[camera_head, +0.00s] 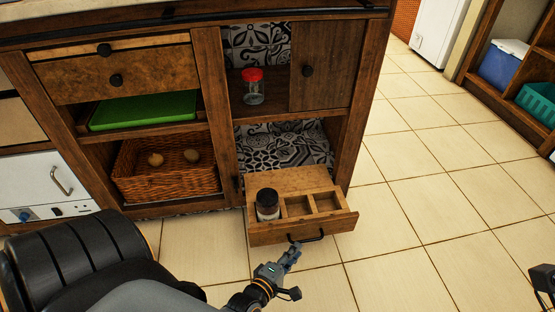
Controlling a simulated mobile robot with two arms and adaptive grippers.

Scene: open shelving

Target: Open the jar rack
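The jar rack (262,236) is a wooden drawer-like tray at the bottom of the brown cabinet, pulled out over the tiled floor. It has square compartments and a black bar handle (308,238) on its front. A jar with a black lid (267,204) stands in its left compartment; the other two visible compartments look empty. My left gripper (292,270) is just in front of the rack, below and left of the handle. Its fingers are spread and hold nothing. My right gripper (545,281) is partly cut off at the right edge, far from the rack.
A red-lidded jar (253,87) stands on the shelf above, beside a closed wooden door (325,74). A wicker basket (165,170) and a green tray (143,111) fill the left shelves. The tiled floor right of the rack is clear.

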